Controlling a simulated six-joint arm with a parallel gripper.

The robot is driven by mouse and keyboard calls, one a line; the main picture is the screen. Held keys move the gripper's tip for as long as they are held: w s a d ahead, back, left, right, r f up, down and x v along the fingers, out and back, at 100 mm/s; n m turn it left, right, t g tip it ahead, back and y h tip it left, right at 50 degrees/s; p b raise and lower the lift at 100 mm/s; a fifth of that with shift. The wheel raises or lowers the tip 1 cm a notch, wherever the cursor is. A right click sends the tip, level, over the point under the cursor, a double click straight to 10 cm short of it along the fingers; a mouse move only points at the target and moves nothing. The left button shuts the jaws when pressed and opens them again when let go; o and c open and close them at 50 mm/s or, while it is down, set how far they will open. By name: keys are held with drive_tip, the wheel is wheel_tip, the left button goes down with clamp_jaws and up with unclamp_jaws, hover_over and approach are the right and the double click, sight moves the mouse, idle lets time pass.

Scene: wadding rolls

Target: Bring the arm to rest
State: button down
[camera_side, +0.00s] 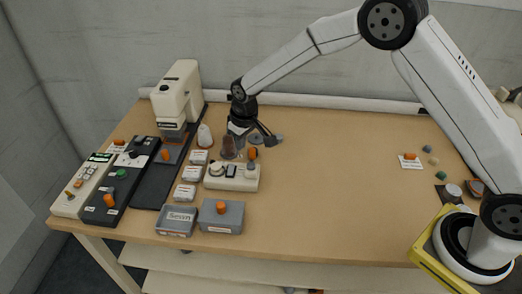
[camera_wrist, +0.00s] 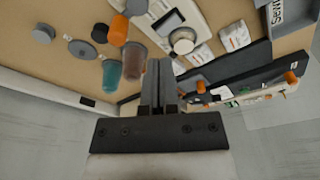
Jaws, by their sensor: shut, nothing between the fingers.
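My gripper (camera_side: 270,139) hangs above the back left part of the wooden table (camera_side: 340,170), over a group of small jars. In the wrist view its two fingers (camera_wrist: 157,68) are together, with nothing between them. My arm reaches in from the base at the right and is raised, bent at the elbow. In the wrist view a brown translucent jar (camera_wrist: 131,66) and a teal jar (camera_wrist: 111,73) stand just left of the fingers. Whether the fingers touch any jar I cannot tell; they appear apart from them.
A cream press machine (camera_side: 178,90) stands at the back left. Control boxes (camera_side: 118,190) lie left of it. A white device with knobs (camera_side: 231,177) and two grey bins (camera_side: 221,217) (camera_side: 177,221) lie in front of the jars.

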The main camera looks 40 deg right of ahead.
drive_tip(key=s+d+r+m, duration=0.1)
drive_tip(key=s+d+r, duration=0.1)
drive_tip(key=s, duration=0.6)
drive_tip(key=s+d+r, duration=0.2)
drive_tip(key=s+d, duration=0.3)
drive_tip(key=s, duration=0.4)
drive_tip(key=s+d+r+m, duration=0.1)
drive_tip(key=s+d, duration=0.3)
drive_tip(key=s, duration=0.5)
drive_tip(key=shift+r+m+t, duration=0.3)
drive_tip(key=shift+r+t, duration=0.1)
drive_tip(key=shift+r, duration=0.3)
